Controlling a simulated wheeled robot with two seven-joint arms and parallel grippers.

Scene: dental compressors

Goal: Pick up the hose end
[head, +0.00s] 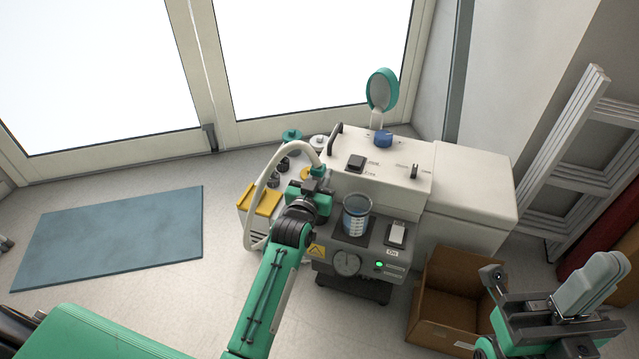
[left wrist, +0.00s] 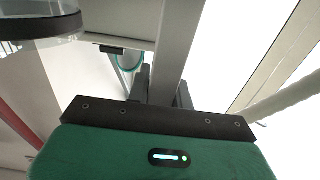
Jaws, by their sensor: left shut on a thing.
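The hose end is a green fitting (head: 318,170) at the tip of a pale hose (head: 262,190), which arches up on the left side of the compressor unit (head: 375,185). My left gripper (head: 317,184) is shut on this hose end, just left of the clear cup on the unit. The jaws hide part of the fitting. In the left wrist view, a pale tube, likely the hose (left wrist: 288,98), crosses at the right; the hose end cannot be made out there.
The clear cup (head: 356,215) stands close to the right of my left gripper. A round teal-rimmed piece (head: 382,90) rises behind the unit. An open cardboard box (head: 446,335) is on the floor at right. A blue mat (head: 110,238) lies on the left floor.

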